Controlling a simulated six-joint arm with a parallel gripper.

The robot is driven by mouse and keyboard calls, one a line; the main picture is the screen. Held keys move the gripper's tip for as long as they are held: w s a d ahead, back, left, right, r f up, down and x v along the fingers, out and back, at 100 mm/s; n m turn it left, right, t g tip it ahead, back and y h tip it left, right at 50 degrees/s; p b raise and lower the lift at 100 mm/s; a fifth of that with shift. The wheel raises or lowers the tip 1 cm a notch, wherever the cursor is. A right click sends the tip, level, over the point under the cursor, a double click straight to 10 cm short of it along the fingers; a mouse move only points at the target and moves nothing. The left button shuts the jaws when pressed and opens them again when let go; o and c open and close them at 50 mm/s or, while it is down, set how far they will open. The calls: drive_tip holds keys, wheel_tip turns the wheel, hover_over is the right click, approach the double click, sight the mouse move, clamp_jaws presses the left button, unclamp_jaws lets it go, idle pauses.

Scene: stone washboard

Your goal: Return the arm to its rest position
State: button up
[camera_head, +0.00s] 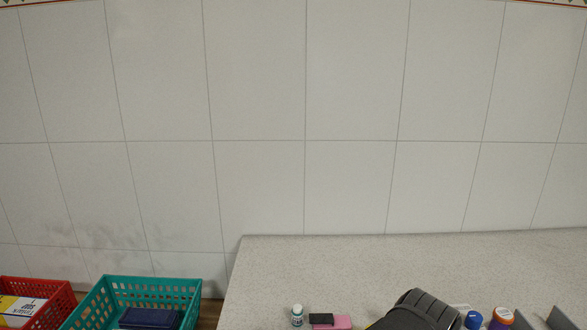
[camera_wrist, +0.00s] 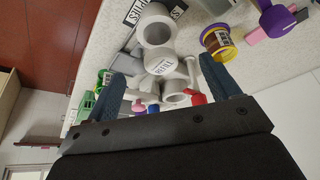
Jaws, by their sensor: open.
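My gripper (camera_wrist: 166,62) shows in the wrist view with its two blue-grey fingers apart. No object is clearly held between them. Beyond the fingers are white and grey cylindrical pieces (camera_wrist: 158,32), one with a dark label, and a red piece (camera_wrist: 194,97). I cannot tell their distance from the fingers. I cannot make out my gripper for certain in the head view.
The pale stone counter (camera_head: 300,262) is clear toward the wall. A teal basket (camera_head: 150,284) and red basket (camera_head: 45,285) stand left.

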drive_tip(key=shift+x, duration=3.4)
drive_tip(key=shift+r, duration=0.1)
drive_tip(key=v, duration=1.7)
drive_tip(key=x, duration=1.7)
drive_tip(key=shift+f, duration=0.2)
drive_tip(key=r, duration=0.4)
drive_tip(key=d+r, duration=0.1)
drive_tip(key=r, duration=0.1)
drive_tip(key=shift+w+r, duration=0.2)
drive_tip(key=shift+r, duration=0.2)
drive_tip(key=w+d+r+m, duration=0.2)
drive_tip(key=d+r, duration=0.1)
drive_tip(key=d, duration=0.4)
drive_tip(key=w+d+r+m+g+h, duration=0.1)
drive_tip(key=w+d+r, duration=0.1)
drive_tip(key=d+r, duration=0.2)
drive_tip(key=shift+d+m, duration=0.4)
drive_tip(key=shift+d, duration=1.15)
drive_tip(key=shift+r, duration=0.15)
